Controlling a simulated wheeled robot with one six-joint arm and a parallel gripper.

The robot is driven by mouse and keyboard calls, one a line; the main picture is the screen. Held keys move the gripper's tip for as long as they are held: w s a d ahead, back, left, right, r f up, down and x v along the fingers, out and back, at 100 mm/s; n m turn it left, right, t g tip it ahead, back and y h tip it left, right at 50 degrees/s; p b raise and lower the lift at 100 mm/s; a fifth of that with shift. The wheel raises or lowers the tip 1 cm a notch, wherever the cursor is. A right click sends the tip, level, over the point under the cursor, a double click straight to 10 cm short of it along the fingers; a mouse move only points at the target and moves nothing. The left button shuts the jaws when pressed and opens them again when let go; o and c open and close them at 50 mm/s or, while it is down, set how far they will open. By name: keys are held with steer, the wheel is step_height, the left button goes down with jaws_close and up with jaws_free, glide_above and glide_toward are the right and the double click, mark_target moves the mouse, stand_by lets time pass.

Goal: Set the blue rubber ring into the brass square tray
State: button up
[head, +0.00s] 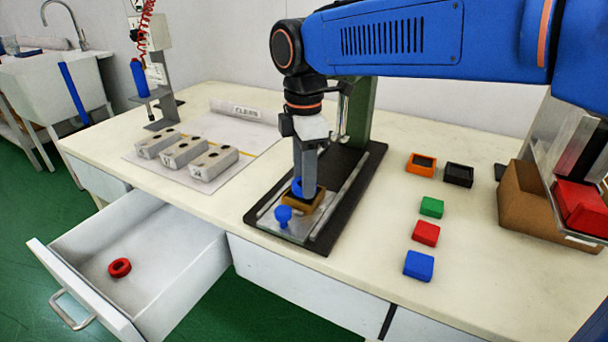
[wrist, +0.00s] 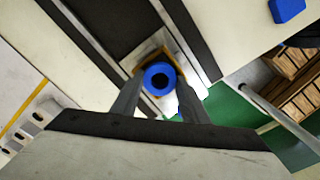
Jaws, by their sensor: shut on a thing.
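My gripper (head: 304,192) points straight down over the black-based press stand and is shut on the blue rubber ring (head: 297,184). In the wrist view the ring (wrist: 160,68) sits between the two fingers, its hole facing the camera. The brass square tray (head: 312,206) lies on a light plate of the stand, directly beneath the ring. Its edge (wrist: 147,56) shows around the ring in the wrist view. The fingers hide part of the ring and tray, so I cannot tell whether the ring touches the tray floor.
A blue knob (head: 283,214) stands at the plate's front. An open drawer (head: 190,248) holds a red ring (head: 120,267). Grey moulds (head: 213,163) lie at left. Green (head: 432,207), red (head: 426,233) and blue (head: 419,265) blocks and orange (head: 421,164) and black (head: 458,174) trays lie right.

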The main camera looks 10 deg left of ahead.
steer(key=shift+f, duration=0.35)
stand_by(0.5)
steer(key=o, duration=1.1)
step_height(320, 180, up, 17)
steer(key=shift+r, duration=0.2)
